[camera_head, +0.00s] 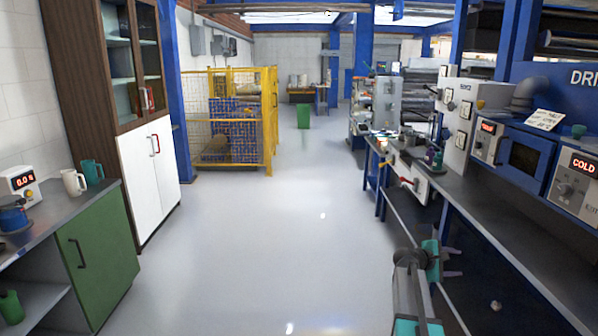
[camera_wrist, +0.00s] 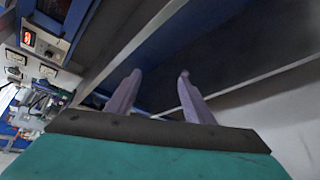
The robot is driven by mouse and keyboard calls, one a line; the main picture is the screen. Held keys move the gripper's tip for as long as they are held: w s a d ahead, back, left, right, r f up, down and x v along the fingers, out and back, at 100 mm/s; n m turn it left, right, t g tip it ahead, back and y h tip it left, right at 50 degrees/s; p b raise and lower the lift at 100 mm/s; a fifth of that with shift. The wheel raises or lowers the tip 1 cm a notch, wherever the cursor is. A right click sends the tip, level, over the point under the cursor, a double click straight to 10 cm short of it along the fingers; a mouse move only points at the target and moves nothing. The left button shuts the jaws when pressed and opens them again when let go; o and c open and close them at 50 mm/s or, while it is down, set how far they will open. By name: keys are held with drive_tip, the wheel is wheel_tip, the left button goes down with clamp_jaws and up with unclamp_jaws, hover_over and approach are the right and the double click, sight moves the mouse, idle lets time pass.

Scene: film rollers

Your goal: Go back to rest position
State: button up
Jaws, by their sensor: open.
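My gripper (camera_wrist: 160,82) shows in the wrist view with its two purple-grey fingers spread apart. It is open and nothing is between the fingers. In the head view my arm rises from the bottom edge right of centre, and my gripper (camera_head: 453,262) points right toward the workbench's lower part. The dark lower shelf of the workbench (camera_head: 480,255) lies beyond the fingers. I cannot tell the exact gap between fingers and bench.
The blue-framed workbench with drying units (camera_head: 527,152) runs along the right. A green cabinet (camera_head: 97,255) and a white-doored cupboard (camera_head: 150,180) stand at left. A yellow cage (camera_head: 270,120) stands farther back. The pale floor (camera_head: 240,250) between is clear.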

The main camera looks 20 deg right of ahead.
drive_tip(key=a+f+n+y, duration=0.1)
drive_tip(key=a+f+y, duration=0.2)
drive_tip(key=a+f, duration=1.55)
drive_tip(key=s+a+f+g+y+p, duration=0.1)
drive_tip(key=s+a+f+y, duration=0.1)
drive_tip(key=s+a+f, duration=0.35)
drive_tip(key=s+a+f+y, duration=0.1)
drive_tip(key=s+a+f, duration=0.1)
drive_tip(key=a+f, duration=0.6)
drive_tip(key=s+a+f+m+g+y, duration=0.2)
drive_tip(key=s+a+f+m, duration=0.1)
drive_tip(key=s+a, duration=0.5)
drive_tip(key=s+a+f+m+g+y, duration=0.2)
drive_tip(key=s+a, duration=0.6)
drive_tip(key=s, duration=0.4)
drive_tip(key=s+a+f+m+g+y, duration=0.2)
drive_tip(key=s+a+f+m+y, duration=0.1)
drive_tip(key=s+a+f, duration=0.3)
drive_tip(key=s+a+m+p, duration=0.1)
drive_tip(key=s+a, duration=0.1)
drive_tip(key=s, duration=0.2)
drive_tip(key=shift+a+f+y, duration=0.2)
drive_tip(key=shift+f+y, duration=0.1)
drive_tip(key=shift+f, duration=0.05)
